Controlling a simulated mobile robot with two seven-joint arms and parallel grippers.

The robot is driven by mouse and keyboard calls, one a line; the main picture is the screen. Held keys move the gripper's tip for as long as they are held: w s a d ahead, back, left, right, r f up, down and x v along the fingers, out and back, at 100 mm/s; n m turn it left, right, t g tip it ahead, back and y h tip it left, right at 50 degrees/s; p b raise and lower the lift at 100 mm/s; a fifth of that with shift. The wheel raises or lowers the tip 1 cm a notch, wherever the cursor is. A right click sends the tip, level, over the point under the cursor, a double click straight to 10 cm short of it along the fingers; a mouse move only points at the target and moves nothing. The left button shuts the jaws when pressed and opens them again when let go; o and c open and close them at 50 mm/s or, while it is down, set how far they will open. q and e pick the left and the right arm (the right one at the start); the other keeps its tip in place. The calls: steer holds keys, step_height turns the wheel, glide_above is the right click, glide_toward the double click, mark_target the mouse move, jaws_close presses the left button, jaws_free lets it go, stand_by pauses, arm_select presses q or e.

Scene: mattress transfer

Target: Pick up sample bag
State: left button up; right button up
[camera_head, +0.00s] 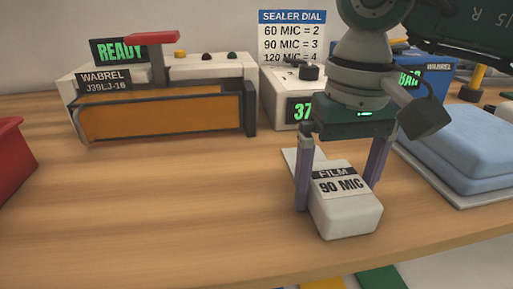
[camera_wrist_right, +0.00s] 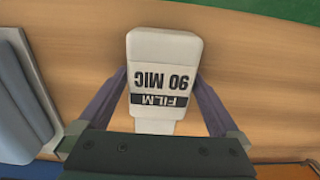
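The sample bag (camera_head: 346,208) is a pale, block-like pouch with a label reading "FILM 90 MIC", near the front of the wooden table in the head view. It also shows in the right wrist view (camera_wrist_right: 163,55), between the fingers. My right gripper (camera_head: 339,190) comes down from above with one purple finger on each side of the bag. In the right wrist view the fingertips (camera_wrist_right: 162,80) lie very close to its side edges. I cannot tell whether they press on it. My left gripper is not in view.
A sealer (camera_head: 165,110) with an orange front and red handle stands at the back left. A dial box (camera_head: 280,95) stands behind my right gripper. A blue cushion-like block on a tray (camera_head: 470,150) lies to the right. A red container (camera_head: 12,160) is at the left edge. The table's middle left is clear.

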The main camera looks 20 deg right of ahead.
steer(key=c, duration=1.1)
steer(key=shift+r, duration=0.15)
steer(key=shift+c, duration=0.2)
